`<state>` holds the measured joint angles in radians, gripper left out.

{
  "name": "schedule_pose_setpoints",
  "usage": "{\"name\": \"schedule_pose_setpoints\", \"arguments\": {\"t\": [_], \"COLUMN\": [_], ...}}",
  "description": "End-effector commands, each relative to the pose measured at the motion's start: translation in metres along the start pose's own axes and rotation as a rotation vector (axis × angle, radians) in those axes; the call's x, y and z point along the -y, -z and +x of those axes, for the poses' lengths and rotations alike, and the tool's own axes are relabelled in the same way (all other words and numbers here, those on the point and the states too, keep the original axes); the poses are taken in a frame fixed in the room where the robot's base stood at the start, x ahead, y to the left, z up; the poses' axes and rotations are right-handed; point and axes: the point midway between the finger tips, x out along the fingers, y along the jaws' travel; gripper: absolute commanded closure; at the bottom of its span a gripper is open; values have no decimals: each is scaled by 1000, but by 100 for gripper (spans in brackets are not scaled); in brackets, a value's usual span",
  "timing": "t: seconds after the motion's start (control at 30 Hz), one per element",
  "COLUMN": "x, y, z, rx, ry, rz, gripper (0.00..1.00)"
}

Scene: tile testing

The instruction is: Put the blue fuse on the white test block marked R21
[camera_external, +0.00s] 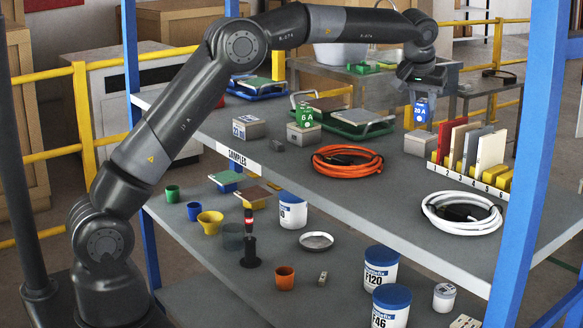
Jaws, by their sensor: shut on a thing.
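My gripper (421,88) points down at the right of the upper shelf, shut on the blue fuse (421,110), which is upright and marked 20 A. A pale block (418,145) sits directly below the fuse in the picture; I cannot tell whether they touch, and I cannot read a mark on this block. Another pale block (248,128) stands at the left of the shelf with a dark label too small to read surely. A third pale block (303,136) has a green fuse (304,114) marked 6 A upright on it.
Right of the gripper stands a yellow numbered rack (465,172) with several upright coloured tiles. A coiled orange cable (347,161) and a coiled white cable (461,213) lie in front. A green tray (350,128) is behind. Blue posts (527,150) frame the shelf.

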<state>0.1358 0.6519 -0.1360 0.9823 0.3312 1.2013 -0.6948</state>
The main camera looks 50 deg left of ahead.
Motion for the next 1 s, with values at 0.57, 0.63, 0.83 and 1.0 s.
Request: {"name": "schedule_pose_setpoints", "arguments": {"t": [0.57, 0.63, 0.83, 1.0], "x": [0, 0, 0, 0], "y": [-15, -15, -15, -15], "z": [34, 34, 34, 34], "rx": [1, 1, 1, 1], "ry": [0, 0, 0, 0], "rz": [0, 0, 0, 0], "gripper": [97, 71, 54, 51]}}
